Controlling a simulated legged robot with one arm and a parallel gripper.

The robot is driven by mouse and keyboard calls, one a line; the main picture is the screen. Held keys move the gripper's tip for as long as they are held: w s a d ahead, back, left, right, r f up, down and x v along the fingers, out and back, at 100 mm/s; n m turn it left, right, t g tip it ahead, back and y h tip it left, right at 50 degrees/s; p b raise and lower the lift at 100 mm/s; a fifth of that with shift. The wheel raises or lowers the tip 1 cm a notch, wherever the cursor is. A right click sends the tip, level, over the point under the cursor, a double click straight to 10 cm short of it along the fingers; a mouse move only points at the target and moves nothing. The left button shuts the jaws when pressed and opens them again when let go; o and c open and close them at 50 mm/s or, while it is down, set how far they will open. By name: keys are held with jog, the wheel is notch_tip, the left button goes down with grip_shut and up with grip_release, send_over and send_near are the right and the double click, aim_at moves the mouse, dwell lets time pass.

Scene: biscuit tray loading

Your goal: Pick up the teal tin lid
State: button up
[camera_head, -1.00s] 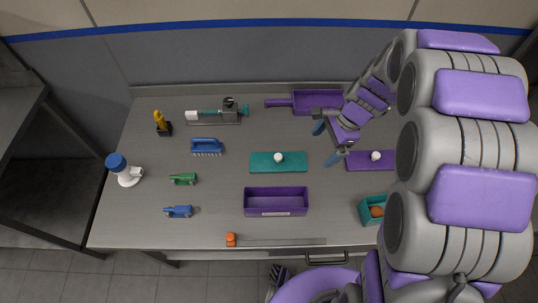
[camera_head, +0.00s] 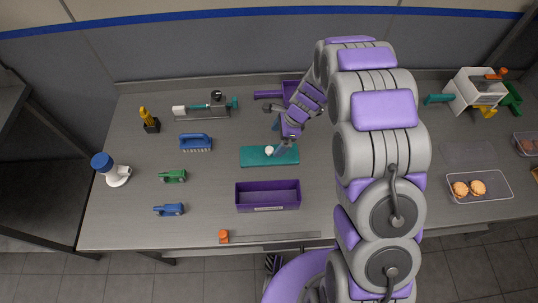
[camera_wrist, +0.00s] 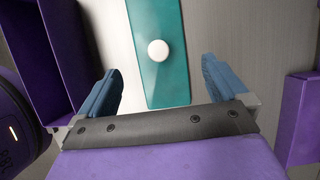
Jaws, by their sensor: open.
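The teal tin lid (camera_head: 258,157) lies flat on the table, a long rectangle with a round white knob (camera_head: 269,150) at its middle. In the wrist view the lid (camera_wrist: 152,23) runs away from me, with its knob (camera_wrist: 158,50) ahead of the jaws. My gripper (camera_wrist: 158,88) is open and empty, its blue fingers spread to either side of the lid's near part. In the head view my gripper (camera_head: 279,138) is over the lid's right half, hiding some of its back edge.
An open purple tin (camera_head: 268,204) stands just in front of the lid. A clear tray of biscuits (camera_head: 480,198) stands far right.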

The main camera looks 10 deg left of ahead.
aim_at(271, 149)
jog(key=b+x, duration=0.2)
jog(key=x, duration=0.6)
jog(key=shift+f, duration=0.35)
jog(key=c, duration=0.8)
jog(key=shift+r, duration=0.1)
